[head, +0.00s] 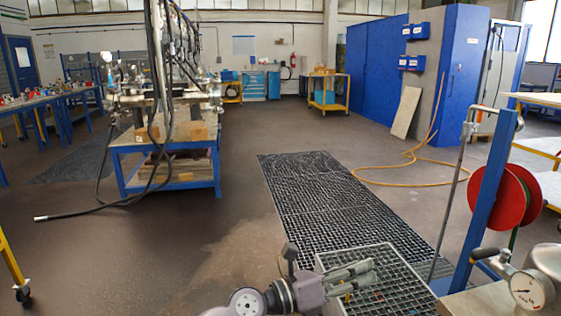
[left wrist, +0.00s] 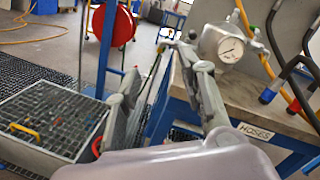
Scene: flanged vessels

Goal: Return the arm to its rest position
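My left gripper (head: 373,271) reaches in from the bottom of the head view, with its fingers pointing right over a mesh-topped box. In the left wrist view my left gripper (left wrist: 160,65) has its two fingers spread apart with nothing between them. The rest of my left arm shows only as a grey wrist and joint at the bottom edge of the head view. My right gripper is in neither view.
The mesh-topped box (head: 330,262) stands under my left gripper. A metal vessel with a gauge (head: 527,289) sits on a bench at the lower right, near a blue post (head: 489,195) and red hose reel (head: 498,197). Open floor (head: 130,255) lies to the left.

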